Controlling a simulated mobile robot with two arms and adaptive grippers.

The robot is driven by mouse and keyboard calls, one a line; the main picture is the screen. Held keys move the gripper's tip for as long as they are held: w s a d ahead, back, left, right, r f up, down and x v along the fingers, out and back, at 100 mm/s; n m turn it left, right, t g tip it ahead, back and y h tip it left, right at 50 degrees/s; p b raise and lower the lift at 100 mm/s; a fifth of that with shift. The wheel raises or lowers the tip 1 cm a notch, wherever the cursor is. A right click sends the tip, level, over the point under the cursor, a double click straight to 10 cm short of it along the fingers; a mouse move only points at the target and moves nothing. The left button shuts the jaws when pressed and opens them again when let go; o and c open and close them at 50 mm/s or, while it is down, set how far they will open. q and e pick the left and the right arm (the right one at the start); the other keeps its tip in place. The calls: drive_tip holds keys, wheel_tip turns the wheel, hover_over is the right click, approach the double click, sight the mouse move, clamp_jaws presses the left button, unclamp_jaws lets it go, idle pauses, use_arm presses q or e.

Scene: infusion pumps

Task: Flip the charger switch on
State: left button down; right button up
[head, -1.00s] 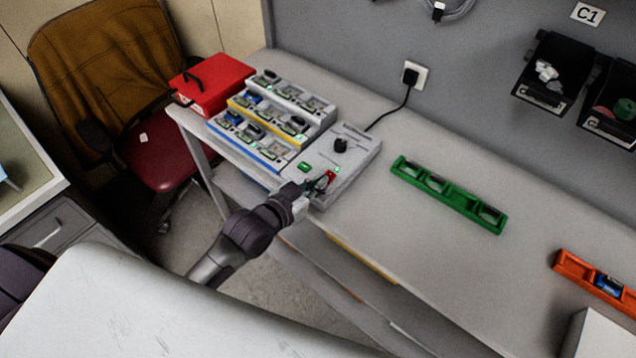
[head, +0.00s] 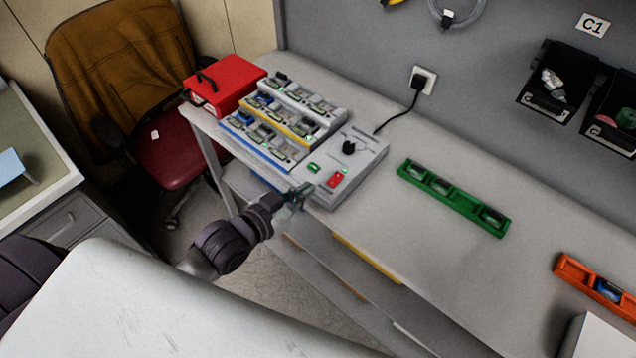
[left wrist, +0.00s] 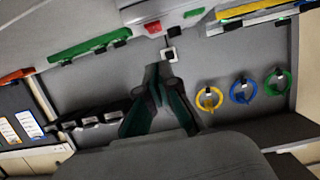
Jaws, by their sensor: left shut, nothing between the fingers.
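The charger (head: 362,168) is a grey unit on the bench with a black knob, a small green part (head: 313,168) and a red switch (head: 335,180) near its front edge. A small green light shows beside the switch. I cannot tell which way the switch is tipped. My left gripper (head: 303,190) is shut and empty, just left of the switch at the charger's front edge and apart from it. In the left wrist view the shut fingers (left wrist: 158,68) point up toward the red switch (left wrist: 153,29), with a gap between. My right gripper is not in view.
Stepped charging racks (head: 280,125) with several modules adjoin the charger, with a red box (head: 225,85) behind. A black cable runs to a wall socket (head: 423,80). A green tray (head: 452,198) and an orange tray (head: 592,283) lie to the right, with bare bench between.

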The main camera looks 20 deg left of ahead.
use_arm(q)
drive_tip(key=v, duration=0.3)
drive_tip(key=shift+s+f, duration=0.1)
drive_tip(key=shift+f, duration=0.1)
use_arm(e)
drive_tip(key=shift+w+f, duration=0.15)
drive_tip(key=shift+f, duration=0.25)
